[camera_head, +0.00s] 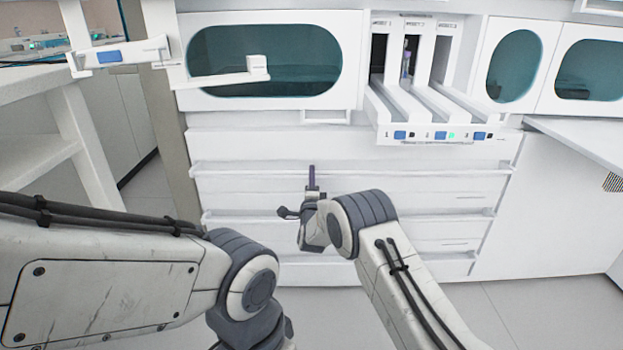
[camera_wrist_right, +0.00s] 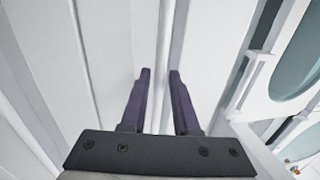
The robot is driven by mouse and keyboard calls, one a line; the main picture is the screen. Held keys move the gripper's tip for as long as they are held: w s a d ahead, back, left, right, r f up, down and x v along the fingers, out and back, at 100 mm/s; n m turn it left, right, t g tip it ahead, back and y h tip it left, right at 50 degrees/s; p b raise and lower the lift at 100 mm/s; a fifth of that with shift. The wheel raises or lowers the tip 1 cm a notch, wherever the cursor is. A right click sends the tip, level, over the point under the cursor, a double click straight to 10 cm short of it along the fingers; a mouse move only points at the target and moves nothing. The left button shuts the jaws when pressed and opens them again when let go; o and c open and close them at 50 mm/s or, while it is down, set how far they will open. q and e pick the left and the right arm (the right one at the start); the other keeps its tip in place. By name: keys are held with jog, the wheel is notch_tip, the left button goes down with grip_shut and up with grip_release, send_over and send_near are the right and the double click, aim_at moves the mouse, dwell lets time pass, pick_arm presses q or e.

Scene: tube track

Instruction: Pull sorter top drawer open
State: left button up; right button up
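The sorter is the white machine whose lower front is a stack of wide white drawers. The top drawer (camera_head: 250,148) looks closed, and a long horizontal rail (camera_head: 420,173) runs along its lower edge. My right gripper (camera_head: 311,170) is at the middle of this rail, its dark purple fingers seen edge-on. In the right wrist view, the right gripper (camera_wrist_right: 160,78) is open, with the white rail (camera_wrist_right: 164,40) running between its two fingers. I cannot tell whether the fingers touch the rail. My left gripper is out of view; only part of my left arm shows.
Above the drawers are dark oval windows (camera_head: 300,60) and a slotted module (camera_head: 430,130) with blue buttons projecting forward. A white shelf frame (camera_head: 40,150) stands at the left. A white worktop (camera_head: 590,145) juts in at the right. Grey floor is free below the drawers.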

jog(key=shift+w+r, duration=0.15)
jog(key=shift+w, duration=0.85)
grip_shut()
dwell(0.8)
